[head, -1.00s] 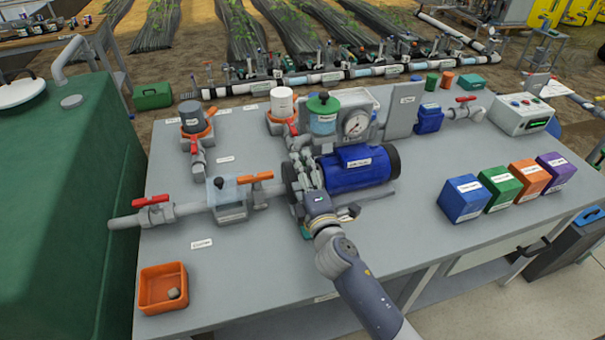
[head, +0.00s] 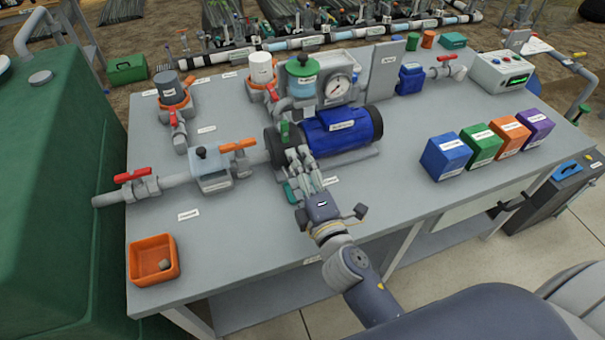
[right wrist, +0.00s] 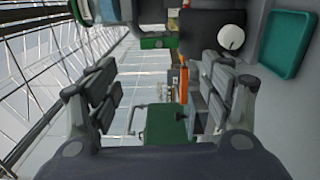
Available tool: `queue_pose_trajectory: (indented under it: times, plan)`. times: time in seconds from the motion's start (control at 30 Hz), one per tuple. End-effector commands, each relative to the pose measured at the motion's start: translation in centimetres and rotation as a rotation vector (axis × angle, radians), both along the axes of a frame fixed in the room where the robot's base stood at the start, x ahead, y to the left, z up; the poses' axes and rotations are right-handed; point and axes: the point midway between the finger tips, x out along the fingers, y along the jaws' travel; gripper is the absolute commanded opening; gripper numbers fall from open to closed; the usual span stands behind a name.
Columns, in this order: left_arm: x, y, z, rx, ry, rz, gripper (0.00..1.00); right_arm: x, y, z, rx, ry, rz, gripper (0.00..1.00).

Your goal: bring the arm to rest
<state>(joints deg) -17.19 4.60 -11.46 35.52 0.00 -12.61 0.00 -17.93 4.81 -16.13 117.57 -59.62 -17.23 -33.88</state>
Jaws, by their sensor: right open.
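My right arm reaches in from the bottom right of the head view. Its right gripper (head: 302,166) is over the bench, just in front of the blue pump (head: 340,130) and its dark front housing. The fingers look empty. In the right wrist view my right gripper (right wrist: 160,95) has its two fingers spread wide apart with nothing held between them. A teal tray-like part (right wrist: 287,45) shows beside the right finger there. My left gripper is not in view.
The grey bench (head: 225,245) carries a pipe with red and orange valve handles left of the gripper. An orange bin (head: 135,262) sits at the front left, and coloured boxes, including a blue one (head: 446,158), at the right. The bench front between bin and arm is mostly clear.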

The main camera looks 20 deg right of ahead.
Motion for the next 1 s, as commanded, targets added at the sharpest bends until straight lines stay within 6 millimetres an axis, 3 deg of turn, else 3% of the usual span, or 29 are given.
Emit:
queue_pose_trajectory:
  times: [0.2,0.77,0.87,1.0]
  plan:
    - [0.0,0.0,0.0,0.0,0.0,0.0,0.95,-1.4,-0.1,0.0,0.0,0.001,-0.001,0.73]
    - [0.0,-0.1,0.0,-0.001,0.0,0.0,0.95,-1.5,-0.2,0.0,0.002,0.002,-0.003,0.73]
    - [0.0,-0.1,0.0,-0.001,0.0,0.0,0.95,-1.7,-1.1,-0.3,0.048,0.025,-0.035,0.73]
    - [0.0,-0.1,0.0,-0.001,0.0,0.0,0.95,-2.9,-4.6,-2.1,0.248,0.134,-0.17,0.73]
